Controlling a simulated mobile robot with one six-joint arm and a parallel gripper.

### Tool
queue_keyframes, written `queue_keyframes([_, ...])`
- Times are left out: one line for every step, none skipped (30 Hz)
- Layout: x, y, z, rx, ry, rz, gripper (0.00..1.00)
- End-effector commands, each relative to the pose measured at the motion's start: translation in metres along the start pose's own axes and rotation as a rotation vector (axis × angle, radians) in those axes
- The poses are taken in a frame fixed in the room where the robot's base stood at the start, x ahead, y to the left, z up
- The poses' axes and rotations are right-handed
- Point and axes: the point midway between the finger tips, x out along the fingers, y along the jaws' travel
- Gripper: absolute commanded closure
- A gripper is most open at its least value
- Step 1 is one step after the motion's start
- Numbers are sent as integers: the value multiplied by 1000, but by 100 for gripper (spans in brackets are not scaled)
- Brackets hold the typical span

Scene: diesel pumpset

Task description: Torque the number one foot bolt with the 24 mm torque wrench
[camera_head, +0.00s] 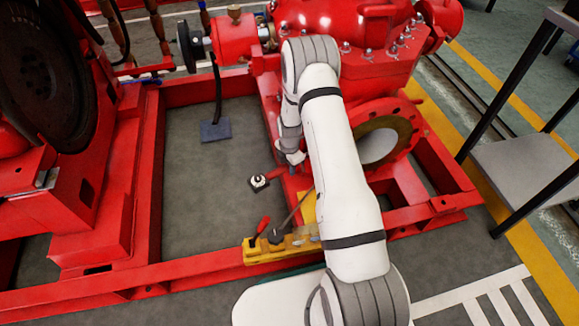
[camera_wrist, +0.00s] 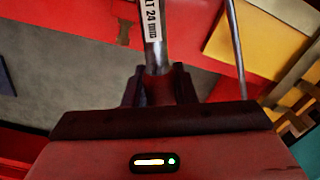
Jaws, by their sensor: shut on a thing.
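My gripper (camera_wrist: 160,85) is shut on a grey metal shaft, the 24 mm torque wrench (camera_wrist: 153,45), whose white label ends in "24 mm". The ends of the wrench lie outside the wrist view. In the head view my white arm reaches over the red base frame, and my gripper there is small and partly hidden by the arm. Just left of it a dark and white head (camera_head: 258,182) with a short red piece sits over the grey floor inside the frame. I cannot tell whether that is part of the wrench. I cannot pick out the number one foot bolt.
A red pump (camera_head: 325,18) stands behind my arm. A yellow tool rack (camera_head: 262,250) with a red-handled tool (camera_head: 263,225) lies at the frame's front rail. A grey shelf stand (camera_head: 525,160) stands at right. Grey floor (camera_head: 195,210) shows inside the frame.

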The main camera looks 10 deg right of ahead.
Motion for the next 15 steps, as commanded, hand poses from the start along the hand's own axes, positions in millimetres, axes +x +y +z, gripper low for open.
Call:
queue_keyframes([0,3,0,14,-1,2,100])
queue_keyframes([0,4,0,23,-1,2,100])
queue_keyframes([0,6,1,33,-1,2,100])
queue_keyframes([0,7,1,42,-1,2,100])
queue_keyframes([0,8,1,50,0,2,100])
queue_keyframes([0,9,1,61,0,2,100])
queue_keyframes([0,10,1,69,0,2,100])
queue_keyframes([0,12,1,78,0,2,100])
queue_keyframes([0,13,1,88,0,3,100])
queue_keyframes([0,14,1,97,0,3,100])
queue_keyframes([0,16,1,106,0,3,100])
queue_keyframes([0,17,1,116,0,2,100])
queue_keyframes([0,18,1,124,0,2,100])
queue_keyframes([0,18,1,129,0,2,100])
queue_keyframes([-1,18,1,128,0,1,100])
